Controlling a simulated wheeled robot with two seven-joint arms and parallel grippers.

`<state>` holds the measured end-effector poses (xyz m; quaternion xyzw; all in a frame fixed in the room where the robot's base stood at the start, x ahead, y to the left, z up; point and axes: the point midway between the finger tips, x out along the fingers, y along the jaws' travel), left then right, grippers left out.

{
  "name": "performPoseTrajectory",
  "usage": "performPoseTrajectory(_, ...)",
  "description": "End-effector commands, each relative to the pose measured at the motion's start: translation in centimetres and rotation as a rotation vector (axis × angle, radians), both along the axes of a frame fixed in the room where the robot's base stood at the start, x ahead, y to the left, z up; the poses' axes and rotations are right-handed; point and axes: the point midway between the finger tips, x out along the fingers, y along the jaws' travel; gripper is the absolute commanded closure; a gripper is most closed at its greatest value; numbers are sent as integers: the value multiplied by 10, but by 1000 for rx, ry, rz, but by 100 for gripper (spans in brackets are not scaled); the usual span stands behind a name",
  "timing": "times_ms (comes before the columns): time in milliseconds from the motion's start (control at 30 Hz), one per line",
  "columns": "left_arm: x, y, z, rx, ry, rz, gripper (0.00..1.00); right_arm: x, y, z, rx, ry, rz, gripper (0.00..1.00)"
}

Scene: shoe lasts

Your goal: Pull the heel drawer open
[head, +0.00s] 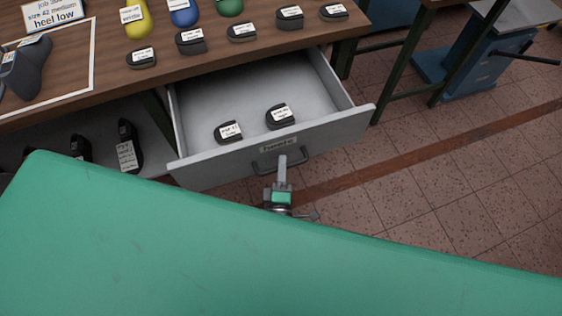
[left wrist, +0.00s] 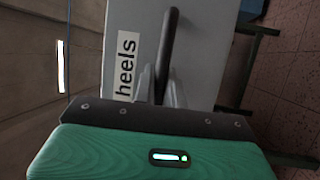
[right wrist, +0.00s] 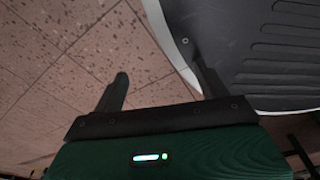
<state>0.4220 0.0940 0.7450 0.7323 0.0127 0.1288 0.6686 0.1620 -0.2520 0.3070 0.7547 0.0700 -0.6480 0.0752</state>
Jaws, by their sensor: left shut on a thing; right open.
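The grey heel drawer (head: 192,169) stands pulled out below the wooden workbench, its inside in view. Two dark heel pieces, one on the left (head: 228,131) and one on the right (head: 280,116), lie in it near its front. My left gripper (head: 282,160) is shut on the dark bar handle (head: 265,169) of the drawer front. In the left wrist view the handle (left wrist: 169,38) runs between the fingers, beside a "heels" label (left wrist: 126,65). My right gripper (right wrist: 160,72) is open and empty; it shows only in the right wrist view.
The workbench (head: 225,66) carries several dark heel pieces, coloured pieces and a "heel low" sign (head: 52,12). Dark shoe lasts (head: 128,148) stand on a lower shelf left of the drawer. A blue machine (head: 480,50) stands at the right. Tiled floor (head: 440,165) right of the drawer is clear.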

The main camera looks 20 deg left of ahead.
Motion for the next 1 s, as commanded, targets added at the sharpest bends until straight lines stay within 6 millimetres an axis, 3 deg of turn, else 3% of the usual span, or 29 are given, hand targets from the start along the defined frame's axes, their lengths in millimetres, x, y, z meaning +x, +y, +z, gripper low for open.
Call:
performPoseTrajectory(167, 0, 0, -1, 0, 2, -1, 100, 0, 0, 0, 0, 0, 0, 25)
performPoseTrajectory(200, 0, 0, -1, 1, 2, -1, 86, 0, 0, 0, 0, 0, 0, 25)
performPoseTrajectory(300, 0, 0, -1, 0, 2, -1, 66, 0, 0, 0, 0, 1, 0, 25)
performPoseTrajectory(667, -4, -1, -2, 0, 2, -1, 66, -1, 0, -2, 0, 2, 0, 25)
performPoseTrajectory(867, -34, -6, -9, -1, 4, -1, 66, 3, 0, -6, 0, 2, -1, 25)
performPoseTrajectory(1000, -66, -13, -16, 1, 6, -2, 66, 20, 6, 3, 5, -10, -6, 25)
